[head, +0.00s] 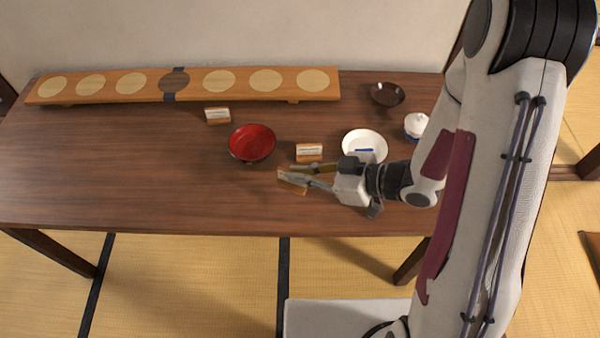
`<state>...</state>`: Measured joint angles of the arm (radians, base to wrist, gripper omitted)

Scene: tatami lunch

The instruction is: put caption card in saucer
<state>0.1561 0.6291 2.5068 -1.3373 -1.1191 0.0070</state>
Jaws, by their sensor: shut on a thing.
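My gripper (290,173) is above the front middle of the table, its fingers pointing left. It is shut on a caption card (291,187), a small piece with a light wooden base, partly hidden by the fingers. A white, shallow round dish (351,136), which looks like the saucer, stands to the right of and behind the held card. Something blue shows in or on it, and my gripper's body covers its front edge. A small dark brown dish (387,95) stands farther back. Two similar cards stand on the table, one near the white dish (309,152) and one farther back left (217,115).
A red bowl (251,143) stands left of and behind my gripper. A white lidded cup (417,125) is at the right, near my arm. A long wooden board with round discs (105,95) runs along the back. The left part of the table (110,170) is clear.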

